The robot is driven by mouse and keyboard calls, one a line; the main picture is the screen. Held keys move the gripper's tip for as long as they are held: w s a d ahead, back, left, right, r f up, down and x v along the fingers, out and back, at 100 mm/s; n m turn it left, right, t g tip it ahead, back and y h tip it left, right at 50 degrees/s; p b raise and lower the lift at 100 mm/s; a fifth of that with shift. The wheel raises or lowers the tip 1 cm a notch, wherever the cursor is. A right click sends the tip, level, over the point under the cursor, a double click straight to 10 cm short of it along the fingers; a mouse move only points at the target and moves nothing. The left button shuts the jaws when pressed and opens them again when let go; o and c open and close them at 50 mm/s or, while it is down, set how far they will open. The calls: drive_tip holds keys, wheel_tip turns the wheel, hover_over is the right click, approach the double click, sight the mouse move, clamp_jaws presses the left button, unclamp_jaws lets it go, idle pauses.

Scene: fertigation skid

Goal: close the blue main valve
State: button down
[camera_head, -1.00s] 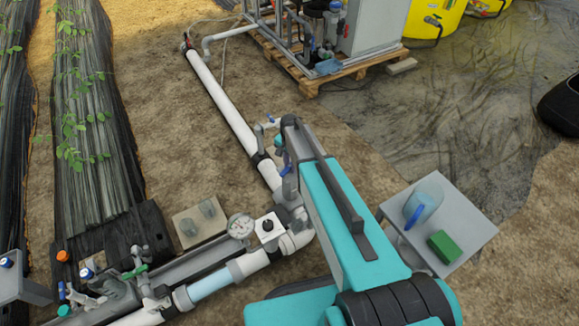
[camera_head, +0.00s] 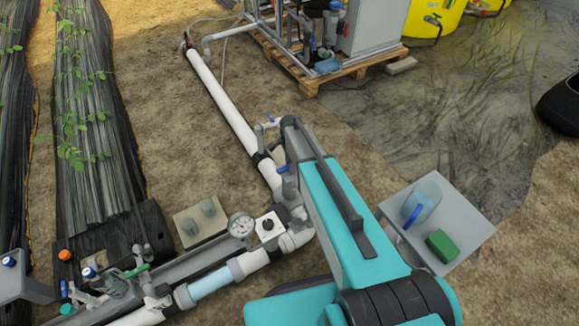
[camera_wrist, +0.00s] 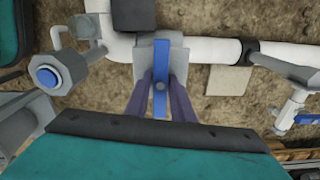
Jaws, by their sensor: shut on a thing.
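The blue valve handle (camera_wrist: 160,88) stands upright in the middle of the wrist view, over a grey valve body on the white pipe (camera_wrist: 215,50). It lies crosswise to the pipe stretch on the right. The two dark fingers of my gripper (camera_wrist: 161,100) are on either side of the handle and shut on it.
Another valve with a blue lever (camera_wrist: 288,118) is at the right of the wrist view. A grey table (camera_head: 462,219) with a jug and green block stands right.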

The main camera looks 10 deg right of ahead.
drive_tip(key=c, duration=1.5)
unclamp_jaws()
drive_tip(key=shift+s+a+f, duration=0.25)
drive_tip(key=shift+a+f, duration=0.2)
drive_tip(key=shift+f, duration=0.05)
drive_tip(key=shift+r, duration=0.15)
drive_tip(key=shift+w+d+r+p, duration=0.15)
drive_tip(key=shift+r+p, duration=1.3)
drive_tip(key=shift+r, duration=1.1)
drive_tip(key=shift+w+d+r+p, duration=0.1)
drive_tip(key=shift+r+p, duration=1.3)
drive_tip(key=shift+r, duration=1.1)
